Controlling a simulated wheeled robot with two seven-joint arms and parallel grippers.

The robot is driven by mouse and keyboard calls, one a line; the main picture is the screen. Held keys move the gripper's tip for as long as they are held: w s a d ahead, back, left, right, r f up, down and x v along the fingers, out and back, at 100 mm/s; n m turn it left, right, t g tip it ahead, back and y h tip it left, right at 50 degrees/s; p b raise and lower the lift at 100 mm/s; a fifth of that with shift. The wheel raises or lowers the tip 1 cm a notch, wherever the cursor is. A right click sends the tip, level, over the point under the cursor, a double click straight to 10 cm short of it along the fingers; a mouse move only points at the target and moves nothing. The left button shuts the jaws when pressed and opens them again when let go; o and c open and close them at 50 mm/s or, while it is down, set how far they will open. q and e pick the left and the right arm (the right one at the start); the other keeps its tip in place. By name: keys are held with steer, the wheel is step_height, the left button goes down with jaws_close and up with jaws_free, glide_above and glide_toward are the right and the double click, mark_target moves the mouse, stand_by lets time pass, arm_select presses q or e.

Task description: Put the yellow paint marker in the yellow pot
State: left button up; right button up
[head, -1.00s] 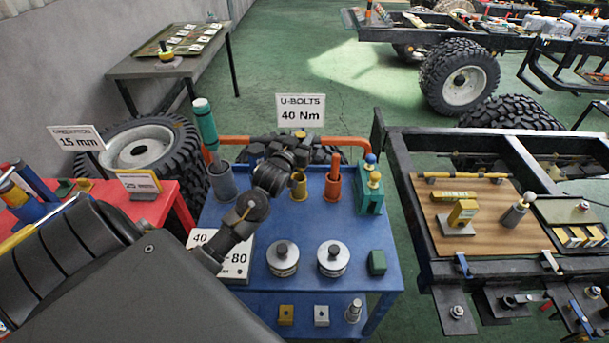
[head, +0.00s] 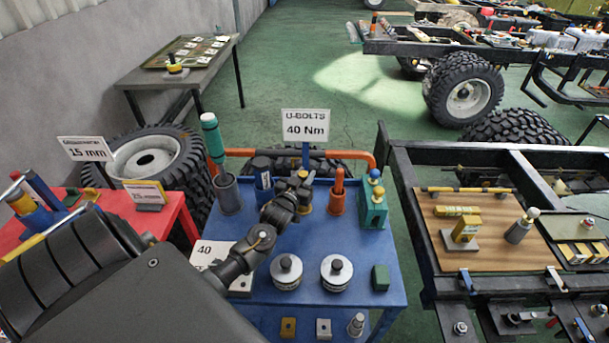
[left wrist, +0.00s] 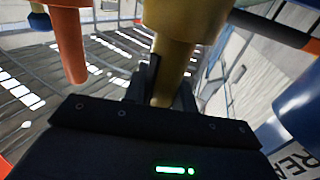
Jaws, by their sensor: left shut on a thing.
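The yellow pot (head: 306,208) stands on the blue trolley top, partly hidden behind my left gripper (head: 298,186). In the left wrist view the pot (left wrist: 184,20) is at the top centre. The yellow paint marker (left wrist: 172,78) is between my left fingers (left wrist: 165,98), which are shut on it. The marker lines up with the pot and appears to run into its mouth; how deep is hidden. In the head view the gripper covers the marker. My right gripper is not in view.
An orange pot (head: 336,207) with an orange marker stands just right of the yellow pot. A blue pot (head: 264,187) is close on the left, a grey pot (head: 228,197) further left. Two round weights (head: 286,275) sit in front. A green block (head: 373,212) is at right.

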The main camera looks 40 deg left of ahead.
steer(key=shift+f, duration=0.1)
arm_select(q)
steer(key=o, duration=1)
steer(key=shift+f, duration=0.1)
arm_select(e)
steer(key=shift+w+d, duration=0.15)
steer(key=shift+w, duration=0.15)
arm_select(q)
steer(key=shift+s+d, duration=0.1)
steer(key=shift+s, duration=0.05)
steer(key=b+v, duration=0.1)
steer(key=v, duration=0.6)
steer(key=shift+b, duration=0.35)
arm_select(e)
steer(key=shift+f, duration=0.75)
arm_select(q)
steer(key=shift+s, duration=0.1)
